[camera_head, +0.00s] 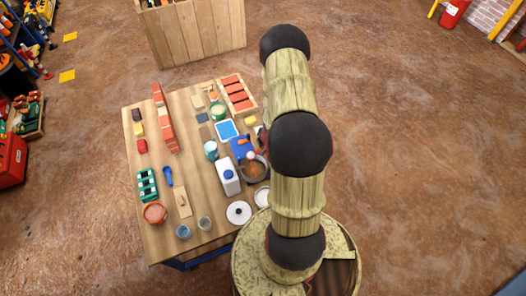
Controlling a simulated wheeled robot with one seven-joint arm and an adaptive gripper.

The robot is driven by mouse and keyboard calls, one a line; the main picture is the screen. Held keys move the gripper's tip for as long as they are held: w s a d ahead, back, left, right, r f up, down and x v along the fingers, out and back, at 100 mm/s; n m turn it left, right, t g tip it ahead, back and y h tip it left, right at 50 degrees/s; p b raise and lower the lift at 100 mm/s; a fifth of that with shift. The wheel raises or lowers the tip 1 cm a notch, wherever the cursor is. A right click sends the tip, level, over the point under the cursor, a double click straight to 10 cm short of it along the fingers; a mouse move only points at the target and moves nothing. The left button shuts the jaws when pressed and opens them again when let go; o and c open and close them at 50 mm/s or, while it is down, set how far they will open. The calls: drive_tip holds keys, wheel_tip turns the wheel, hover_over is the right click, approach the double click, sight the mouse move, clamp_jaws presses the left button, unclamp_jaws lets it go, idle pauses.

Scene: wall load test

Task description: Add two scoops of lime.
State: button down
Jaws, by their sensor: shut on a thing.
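My arm rises through the right of the head view and covers the table's right edge. My gripper cannot be made out; it may be hidden behind the arm links. A dark round bowl (255,174) with something reddish in it stands at the right edge of the table, partly beside my arm. A small red and white thing (250,155) shows at its upper rim. A blue scoop-like tool (168,176) lies left of the middle. An orange-rimmed tub (154,213) stands at the front left. I cannot tell which container holds lime.
Open floor lies at right.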

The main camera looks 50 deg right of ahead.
drive_tip(key=shift+s+a+f+t+h+b, duration=0.15)
drive_tip(key=shift+f+t+h+b, duration=0.75)
drive_tip(key=shift+b, duration=5.45)
drive_tip(key=f+t+b, duration=0.1)
drive_tip(key=t+b, duration=0.1)
drive_tip(key=b, duration=0.2)
drive_tip(key=shift+s+f+b, duration=0.15)
drive_tip(key=shift+s+b, duration=0.05)
drive_tip(key=shift+b, duration=0.15)
drive_tip(key=b, duration=0.2)
drive_tip(key=f+t+b, duration=0.1)
drive_tip(key=b, duration=0.1)
drive_tip(key=shift+s+a+h, duration=0.1)
drive_tip(key=shift+s+h, duration=0.05)
drive_tip(key=shift+h, duration=0.15)
drive_tip(key=t+b, duration=0.1)
drive_tip(key=b, duration=0.1)
drive_tip(key=t+b, duration=0.1)
drive_tip(key=b, duration=0.2)
drive_tip(key=shift+s+a+f+t+h, duration=0.1)
drive_tip(key=shift+s+t+h, duration=0.1)
drive_tip(key=shift+t+h, duration=0.15)
drive_tip(key=shift+b, duration=0.3)
drive_tip(key=shift+s+t+h, duration=0.1)
drive_tip(key=shift+t+h, duration=0.15)
drive_tip(key=shift+t, duration=0.1)
drive_tip(key=shift+r, duration=0.2)
